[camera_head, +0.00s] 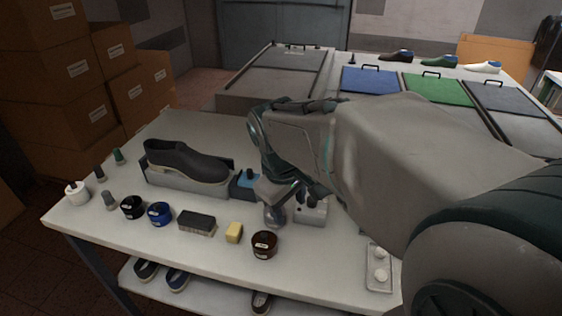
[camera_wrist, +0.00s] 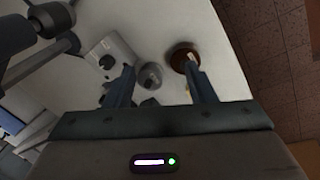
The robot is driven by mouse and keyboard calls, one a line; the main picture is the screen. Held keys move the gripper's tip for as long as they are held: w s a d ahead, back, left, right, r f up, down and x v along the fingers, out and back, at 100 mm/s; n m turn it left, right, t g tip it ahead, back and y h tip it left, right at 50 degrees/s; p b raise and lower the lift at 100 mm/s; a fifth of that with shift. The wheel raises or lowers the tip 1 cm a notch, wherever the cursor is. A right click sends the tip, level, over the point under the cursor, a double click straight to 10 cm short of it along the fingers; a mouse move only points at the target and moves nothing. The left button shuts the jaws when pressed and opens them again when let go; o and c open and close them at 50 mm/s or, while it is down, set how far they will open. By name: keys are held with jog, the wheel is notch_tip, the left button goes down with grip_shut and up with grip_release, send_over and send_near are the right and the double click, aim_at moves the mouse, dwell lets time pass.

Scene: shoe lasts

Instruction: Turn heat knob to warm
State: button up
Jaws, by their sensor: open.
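A small light grey box (camera_head: 311,209) stands on the table in the head view, partly hidden behind my gripper and arm. In the wrist view the same grey box (camera_wrist: 118,52) shows a dark round knob (camera_wrist: 106,62) on its face. I cannot read any heat marking, so the knob's setting is not clear. My gripper (camera_wrist: 158,70) is open and empty, fingers pointing down toward the table. A round grey object (camera_wrist: 150,76) appears between its fingers, with the box to the left. I cannot tell whether the fingers touch anything.
A brown jar (camera_wrist: 184,57) lies near the right finger; it also shows in the head view (camera_head: 264,245). A dark shoe (camera_head: 187,162) stands behind. A white two-knob plate (camera_head: 379,268) is at right.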

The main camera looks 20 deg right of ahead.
aim_at(310, 199)
jog(key=w+d+n+g+h, duration=0.1)
jog(key=w+d+n, duration=0.2)
jog(key=w+n, duration=0.3)
jog(key=w+d+n+g+h, duration=0.1)
jog(key=w+d+n+g, duration=0.15)
jog(key=w, duration=0.55)
jog(key=shift+n+t+h, duration=0.3)
jog(key=shift+n+t, duration=0.05)
jog(key=shift+t, duration=0.1)
jog(key=x, duration=1.4)
jog(key=shift+d+p, duration=0.25)
jog(key=shift+p, duration=0.05)
jog(key=c, duration=1)
